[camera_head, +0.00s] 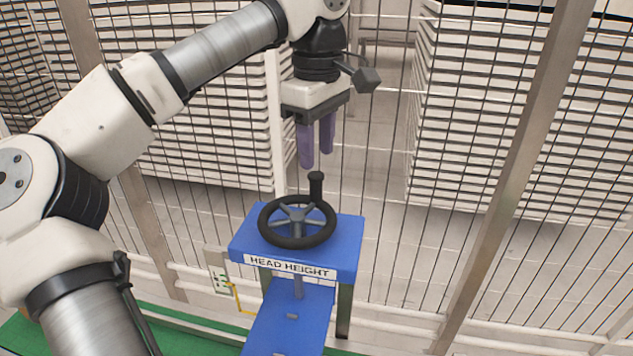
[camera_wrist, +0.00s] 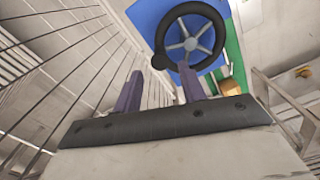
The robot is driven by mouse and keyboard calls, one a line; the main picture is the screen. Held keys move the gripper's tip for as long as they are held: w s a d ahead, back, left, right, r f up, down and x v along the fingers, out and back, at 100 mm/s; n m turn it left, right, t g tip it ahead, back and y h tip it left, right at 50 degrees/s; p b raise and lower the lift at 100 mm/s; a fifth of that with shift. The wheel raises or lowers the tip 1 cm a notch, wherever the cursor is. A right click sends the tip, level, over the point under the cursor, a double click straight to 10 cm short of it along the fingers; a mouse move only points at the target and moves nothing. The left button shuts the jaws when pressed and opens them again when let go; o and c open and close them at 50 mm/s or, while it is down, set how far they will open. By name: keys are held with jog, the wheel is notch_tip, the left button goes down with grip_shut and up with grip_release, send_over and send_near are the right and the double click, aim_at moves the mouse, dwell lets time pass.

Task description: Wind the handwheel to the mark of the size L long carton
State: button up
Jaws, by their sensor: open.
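The black handwheel (camera_head: 268,225) with grey spokes lies flat on top of a blue stand (camera_head: 347,245) labelled HEAD HEIGHT. Its upright black knob (camera_head: 316,186) is at the wheel's far right edge. My gripper (camera_head: 317,160) hangs pointing down above the knob, open and apart from it, with two purple fingers. In the wrist view the handwheel (camera_wrist: 218,35) lies beyond the fingertips (camera_wrist: 161,72), and the knob (camera_wrist: 159,62) shows between them in the picture. A plate with a yellow pointer (camera_head: 232,288) is at the stand's left; its marks are too small to read. No carton is seen.
A wire mesh fence with metal posts (camera_head: 512,170) stands close behind the blue stand. Stacks of pale slatted sheets (camera_head: 480,110) are beyond it. A green surface (camera_head: 190,338) lies low at the left. The space above the wheel is clear apart from my gripper.

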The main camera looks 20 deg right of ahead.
aim_at(317, 175)
notch_tip(317, 175, down, 7)
jog(key=shift+f+p, duration=0.2)
jog(key=shift+p, duration=0.1)
jog(key=c, duration=0.9)
